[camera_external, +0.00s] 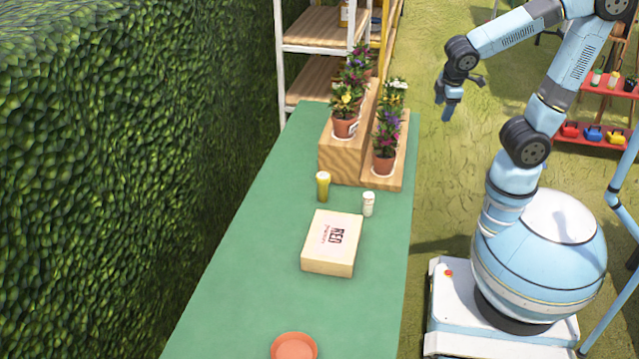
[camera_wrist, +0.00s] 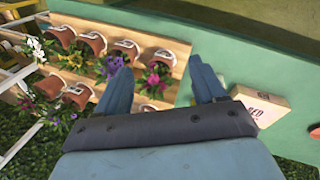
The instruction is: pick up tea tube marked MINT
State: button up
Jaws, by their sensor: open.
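Two small upright containers stand on the green table. One is a yellow-green tube with a pale top (camera_external: 323,187). The other is a shorter white container (camera_external: 368,204) to its right. No MINT label is readable on either, so I cannot tell which is the mint tube. My gripper (camera_external: 443,108) is in the air beyond the table's right edge, apart from both containers. In the wrist view my gripper (camera_wrist: 160,68) is open with nothing held between its fingers; neither container is clearly made out there.
A light box marked RED (camera_external: 322,258) lies just in front of the containers; it also shows in the wrist view (camera_wrist: 262,106). Potted flowers (camera_external: 384,150) stand on a wooden stepped stand (camera_external: 340,165) behind them. An orange-red dish (camera_external: 294,346) is at the near end. A hedge borders the left.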

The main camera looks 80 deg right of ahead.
jog(key=w+a+f+n+g+h, duration=0.1)
jog(key=w+f+n+h, duration=0.1)
jog(key=f+n, duration=0.15)
jog(key=w+a+f+n+h, duration=0.1)
jog(key=w+f+n+h, duration=0.15)
jog(key=f, duration=0.25)
jog(key=n+t, duration=1.6)
jog(key=n, duration=0.6)
send_near(368, 205)
jog(key=shift+s+d+r+y, duration=0.2)
jog(key=shift+s+d, duration=0.2)
jog(key=shift+d, duration=0.05)
jog(key=shift+s+d+r+y, duration=0.15)
jog(key=shift+s+d+r, duration=0.05)
jog(key=shift+s+d, duration=0.25)
jog(key=shift+w+f+t, duration=0.1)
jog(key=shift+w+t, duration=0.05)
jog(key=shift+t, duration=0.15)
jog(key=x, duration=1.3)
jog(key=shift+w+f, duration=0.1)
jog(key=shift+w, duration=0.1)
jog(key=c, duration=1.1)
